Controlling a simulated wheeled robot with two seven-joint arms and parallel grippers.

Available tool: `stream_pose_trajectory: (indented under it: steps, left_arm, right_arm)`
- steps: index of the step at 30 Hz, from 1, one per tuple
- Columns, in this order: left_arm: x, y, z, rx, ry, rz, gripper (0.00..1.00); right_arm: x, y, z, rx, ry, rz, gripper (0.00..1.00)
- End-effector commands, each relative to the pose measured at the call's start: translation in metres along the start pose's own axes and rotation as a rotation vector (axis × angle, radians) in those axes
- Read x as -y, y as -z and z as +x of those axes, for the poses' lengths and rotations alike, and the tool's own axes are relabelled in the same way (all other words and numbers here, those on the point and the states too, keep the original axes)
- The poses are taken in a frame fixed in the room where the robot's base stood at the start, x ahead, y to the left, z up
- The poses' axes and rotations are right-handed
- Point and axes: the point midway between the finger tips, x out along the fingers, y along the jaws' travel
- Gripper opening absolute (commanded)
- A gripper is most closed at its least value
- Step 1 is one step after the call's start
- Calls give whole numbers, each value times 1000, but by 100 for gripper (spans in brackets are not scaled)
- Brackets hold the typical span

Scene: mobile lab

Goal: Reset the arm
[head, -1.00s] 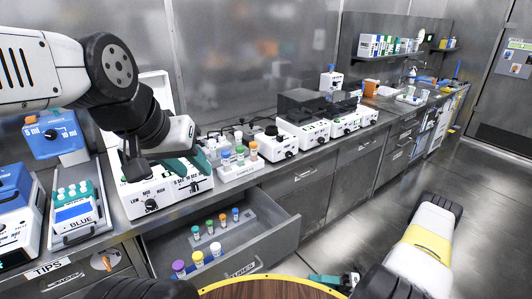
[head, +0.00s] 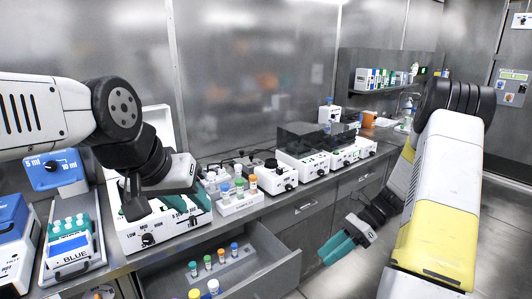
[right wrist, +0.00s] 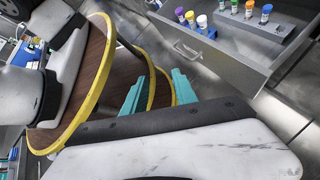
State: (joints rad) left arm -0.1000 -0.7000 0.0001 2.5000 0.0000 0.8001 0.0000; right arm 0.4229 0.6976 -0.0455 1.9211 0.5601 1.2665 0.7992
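My left gripper (head: 160,203) hangs above the white machine (head: 150,238) on the counter. Its teal and dark fingers look spread, with nothing seen between them. My right arm now fills the right side of the head view. My right gripper (head: 335,248) hangs in front of the counter's drawer fronts, fingers pointing left and down, to the right of the open drawer (head: 285,272). In the right wrist view its two teal fingers (right wrist: 158,92) are apart with nothing between them.
The open drawer holds vials with coloured caps (head: 208,262). On the counter stand a white vial rack (head: 238,205), a blue-labelled tip box (head: 70,247) and several white instruments (head: 300,163). My round wood-topped base with a yellow rim shows in the right wrist view. Open floor lies to the right.

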Motion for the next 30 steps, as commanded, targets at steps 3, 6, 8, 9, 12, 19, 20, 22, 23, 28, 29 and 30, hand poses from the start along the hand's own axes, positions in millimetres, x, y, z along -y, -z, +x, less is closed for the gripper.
stream_pose_trajectory:
  steps: [3,6,8,9,12,19,20,22,23,28,29,30]
  left_arm:
    - [0,0,0,0,0,0,36]
    - [0,0,0,0,0,0,36]
    - [0,0,0,0,0,0,36]
    - [0,0,0,0,0,0,36]
    - [0,0,0,0,0,0,36]
    - [0,0,0,0,0,0,36]
    - [0,0,0,0,0,0,36]
    - [0,0,0,0,0,0,36]
    - [0,0,0,0,0,0,36]
    - [0,0,0,0,0,0,36]
    - [0,0,0,0,0,0,36]
    - [0,0,0,0,0,0,36]
  right_arm:
    - [-19,-40,-20,-150,28,-223,34]
    - [-37,-67,-32,-272,43,-408,34]
    - [-48,-83,-39,-346,51,-522,34]
    - [-56,-93,-43,-395,56,-596,34]
    - [-77,-116,-52,-517,65,-783,34]
    - [-126,-158,-67,-809,80,-1208,34]
    - [-133,-162,-69,-847,80,-1262,34]
    - [-148,-172,-72,-938,82,-1385,34]
    - [-154,-175,-73,-977,83,-1435,34]
    - [-179,-189,-79,-1155,87,-1653,34]
    - [-183,-190,-79,-1178,85,-1680,34]
    - [-186,-191,-80,-1203,85,-1709,34]
